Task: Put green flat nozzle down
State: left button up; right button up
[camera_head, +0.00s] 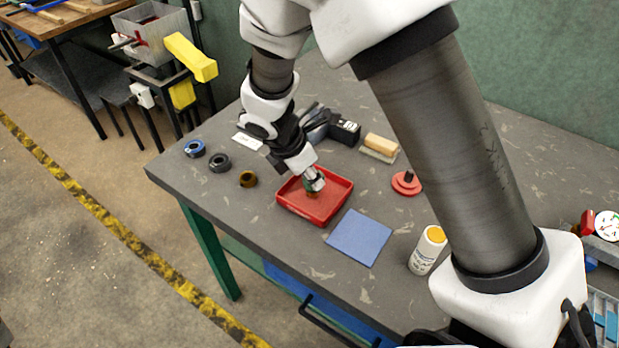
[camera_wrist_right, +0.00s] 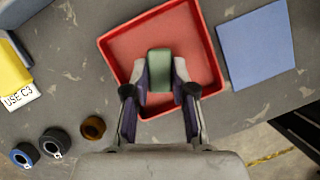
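The green flat nozzle (camera_wrist_right: 160,63) is between the two fingers of my right gripper (camera_wrist_right: 160,80), which appear to touch it on both sides. In the head view my right gripper (camera_head: 314,180) points down over the red tray (camera_head: 335,208), with a bit of the green nozzle (camera_head: 310,189) showing at its tips. In the wrist view the red tray (camera_wrist_right: 205,45) lies behind the nozzle. I cannot tell whether the nozzle touches the tray floor. My left gripper is not in view.
A blue mat (camera_head: 360,237) lies right of the tray. A brown ring (camera_head: 248,179), dark ring (camera_head: 219,162) and blue ring (camera_head: 194,148) lie left. A brush (camera_head: 380,148), red disc (camera_head: 406,183) and white bottle (camera_head: 428,250) also stand on the table.

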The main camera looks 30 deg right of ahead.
jog(key=shift+o, duration=1.3)
jog(key=shift+s, duration=0.1)
jog(key=shift+s+r, duration=0.15)
jog(key=shift+s, duration=0.05)
jog(key=shift+w+r, duration=0.15)
jog(key=shift+r, duration=0.05)
jog(key=p+v, duration=0.1)
jog(key=v, duration=1)
jog(key=shift+a+r+p, duration=0.15)
jog(key=shift+r+p, duration=0.1)
jog(key=shift+p, duration=0.05)
